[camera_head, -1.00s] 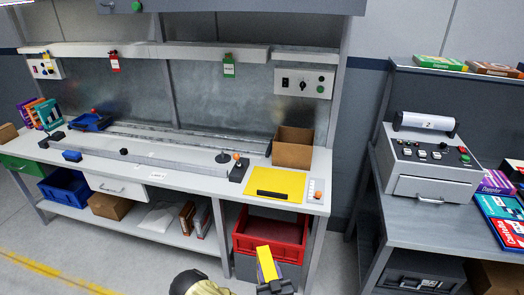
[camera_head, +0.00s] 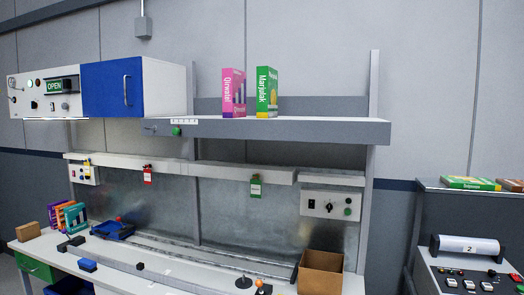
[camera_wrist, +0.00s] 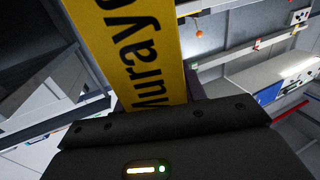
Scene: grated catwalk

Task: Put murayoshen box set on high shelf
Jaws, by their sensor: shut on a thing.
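The murayoshen box set (camera_wrist: 130,50) is yellow with dark lettering reading "Muray…" and fills the upper middle of the wrist view. My gripper (camera_wrist: 150,110) is shut on it; the fingertips are mostly hidden behind the dark gripper body. Neither the box set nor my gripper shows in the head view. The high shelf (camera_head: 300,130) is a grey board above the workbench. A pink box (camera_head: 233,92) and a green box (camera_head: 266,92) stand upright side by side near its middle. The shelf is bare to the right of the green box.
Below, the bench holds a cardboard box (camera_head: 320,272), a blue tray (camera_head: 113,229) and several upright boxes at left.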

